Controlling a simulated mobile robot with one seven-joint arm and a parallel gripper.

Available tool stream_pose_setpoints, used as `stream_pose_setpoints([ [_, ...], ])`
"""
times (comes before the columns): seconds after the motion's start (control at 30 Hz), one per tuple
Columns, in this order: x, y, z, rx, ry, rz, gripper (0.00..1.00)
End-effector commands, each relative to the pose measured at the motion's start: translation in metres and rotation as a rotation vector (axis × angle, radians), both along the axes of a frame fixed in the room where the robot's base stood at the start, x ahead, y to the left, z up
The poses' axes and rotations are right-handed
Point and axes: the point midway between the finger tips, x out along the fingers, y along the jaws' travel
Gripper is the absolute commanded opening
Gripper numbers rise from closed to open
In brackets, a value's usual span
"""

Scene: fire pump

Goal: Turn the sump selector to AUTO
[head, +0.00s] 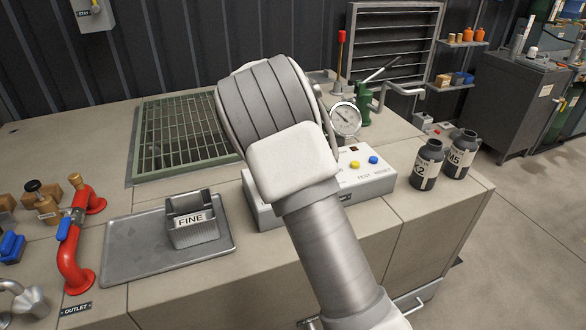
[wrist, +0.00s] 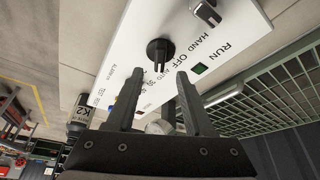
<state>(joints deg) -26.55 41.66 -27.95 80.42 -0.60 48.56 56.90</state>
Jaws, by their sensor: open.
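The control box (head: 376,184) sits on the bench in the head view, largely hidden behind my arm. In the wrist view the white panel (wrist: 120,60) fills the top, tilted, with its lettering turned. A black selector knob (wrist: 160,49) shows just beyond the fingertips, with small lettering beside it, partly hidden. A second dark knob (wrist: 207,12) is at the top edge near HAND, OFF and RUN. My gripper (wrist: 158,76) is open and empty, its fingers pointing at the panel on either side of the first knob's line. I cannot tell if they touch it. The gripper is hidden in the head view.
Left of the box are a metal tray (head: 120,250) with a FINE basket (head: 194,221) and a red pipe (head: 71,250). Behind stand a pressure gauge (head: 345,119) and a green grating (head: 180,130). Two dark bottles (head: 427,165) stand to the right.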

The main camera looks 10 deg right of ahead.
Motion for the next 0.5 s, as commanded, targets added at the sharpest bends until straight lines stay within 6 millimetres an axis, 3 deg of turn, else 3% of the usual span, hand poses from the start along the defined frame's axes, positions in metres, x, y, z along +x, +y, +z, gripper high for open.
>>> stream_pose_setpoints([
  [0.03, -0.003, 0.005, 0.015, 0.001, -0.003, 0.001, 0.53],
  [0.2, -0.013, 0.017, 0.054, 0.002, -0.004, 0.001, 0.53],
  [0.5, -0.026, 0.031, 0.098, 0.001, -0.001, -0.001, 0.53],
])
